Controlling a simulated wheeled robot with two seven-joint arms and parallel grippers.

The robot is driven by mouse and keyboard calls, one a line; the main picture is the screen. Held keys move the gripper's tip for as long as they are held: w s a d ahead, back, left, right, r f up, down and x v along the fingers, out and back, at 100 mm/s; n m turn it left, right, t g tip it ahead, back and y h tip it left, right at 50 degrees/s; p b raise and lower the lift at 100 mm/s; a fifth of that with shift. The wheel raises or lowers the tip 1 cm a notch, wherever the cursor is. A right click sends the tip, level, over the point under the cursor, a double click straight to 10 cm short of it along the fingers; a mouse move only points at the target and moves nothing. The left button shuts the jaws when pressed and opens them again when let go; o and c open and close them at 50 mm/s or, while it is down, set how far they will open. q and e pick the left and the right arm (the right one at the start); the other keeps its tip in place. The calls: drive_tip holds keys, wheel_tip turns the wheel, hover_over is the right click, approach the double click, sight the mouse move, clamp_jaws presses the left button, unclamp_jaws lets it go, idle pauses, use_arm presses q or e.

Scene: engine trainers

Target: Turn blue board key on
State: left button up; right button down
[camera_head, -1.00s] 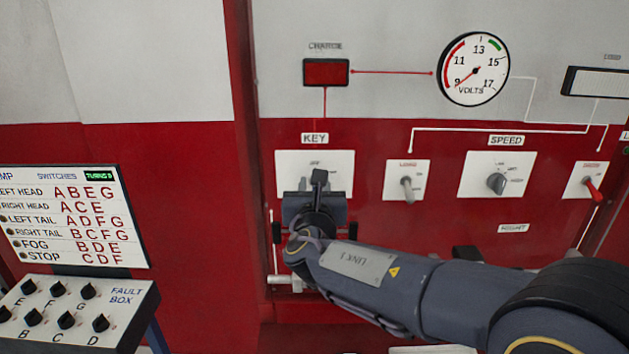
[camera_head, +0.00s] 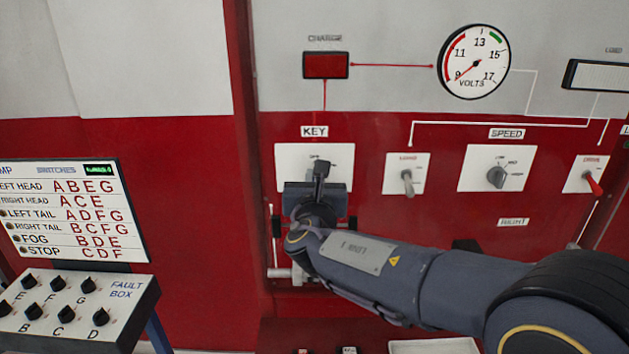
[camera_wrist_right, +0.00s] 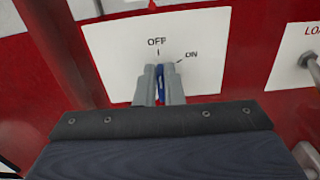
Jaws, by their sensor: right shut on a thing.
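The key switch plate (camera_head: 287,157) is a white panel under the KEY label on the red board. It also shows in the right wrist view (camera_wrist_right: 110,60), with OFF and ON marks. A blue key (camera_wrist_right: 160,84) sits in the plate, upright and roughly below the OFF mark. My right gripper (camera_wrist_right: 160,86) is shut on the blue key, one finger on each side of it. In the head view my right gripper (camera_head: 319,172) is in front of the plate and hides the key. My left gripper is not in view.
To the right of the key are a LOAD toggle (camera_head: 407,182), a SPEED knob (camera_head: 496,177) and a red-tipped switch (camera_head: 593,184). A volts gauge (camera_head: 474,62) and a red CHARGE lamp (camera_head: 326,65) are above. A fault box (camera_head: 75,312) stands at the lower left.

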drive_tip(key=shift+d+f+m+b, duration=0.25)
drive_tip(key=shift+m+b, duration=1.7)
drive_tip(key=shift+b, duration=0.7)
drive_tip(key=shift+d+f+m+b, duration=0.1)
drive_tip(key=shift+d+m+b, duration=0.1)
drive_tip(key=shift+m+b, duration=2.05)
drive_tip(key=shift+d+f+m+b, duration=0.25)
drive_tip(key=shift+m+b, duration=1.35)
drive_tip(key=shift+b, duration=1.4)
drive_tip(key=shift+r, duration=0.1)
drive_tip(key=c, duration=1.5)
unclamp_jaws()
drive_tip(key=shift+c, duration=0.2)
drive_tip(key=s+b, duration=0.1)
drive_tip(key=s, duration=0.7)
